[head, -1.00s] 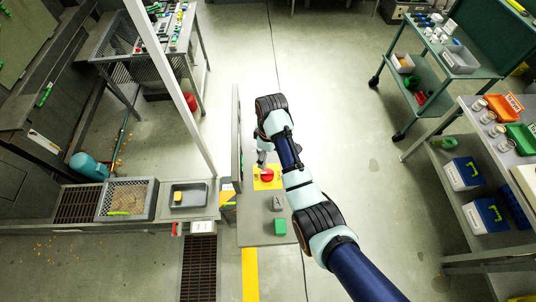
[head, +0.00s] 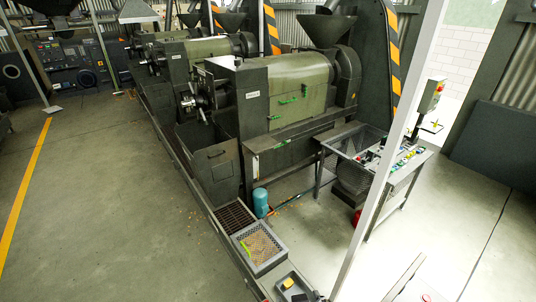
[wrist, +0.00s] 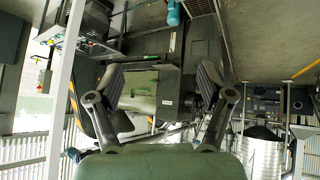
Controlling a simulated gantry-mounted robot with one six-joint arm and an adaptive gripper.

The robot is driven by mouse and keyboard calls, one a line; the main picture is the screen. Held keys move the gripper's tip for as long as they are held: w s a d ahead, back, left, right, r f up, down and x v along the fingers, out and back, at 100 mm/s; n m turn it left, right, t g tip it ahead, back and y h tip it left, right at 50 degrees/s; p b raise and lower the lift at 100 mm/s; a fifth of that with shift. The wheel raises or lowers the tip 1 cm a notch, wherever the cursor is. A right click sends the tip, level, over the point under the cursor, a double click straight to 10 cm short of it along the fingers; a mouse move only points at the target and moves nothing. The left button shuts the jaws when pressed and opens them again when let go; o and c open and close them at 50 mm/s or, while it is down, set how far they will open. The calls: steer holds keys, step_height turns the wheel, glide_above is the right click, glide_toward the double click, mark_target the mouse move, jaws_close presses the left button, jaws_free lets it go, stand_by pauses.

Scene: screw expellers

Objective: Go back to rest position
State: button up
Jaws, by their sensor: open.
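My gripper (wrist: 160,72) shows in the wrist view with its two dark fingers spread wide apart and nothing between them. It is open and empty. My arm and gripper are not in the head view. A green screw expeller (head: 298,82) with a dark hopper stands in the middle of the head view. In the wrist view, the scene appears upside down, and the expeller's green casing (wrist: 138,90) shows beyond the fingers, well away from them.
A mesh-topped table (head: 352,143) with small parts stands right of the expeller. A white post (head: 392,150) rises in front of it. A mesh tray (head: 258,247) and a grey tray (head: 292,288) sit on the low ledge. The floor at left (head: 110,200) is clear.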

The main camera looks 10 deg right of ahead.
steer(key=s+a+r+t+y+p, duration=0.1)
steer(key=s+a+r+t, duration=0.3)
steer(key=a+r, duration=0.8)
steer(key=shift+s+a+r+n+y, duration=0.15)
steer(key=shift+s+a+n+y, duration=0.2)
steer(key=shift+a+y, duration=0.2)
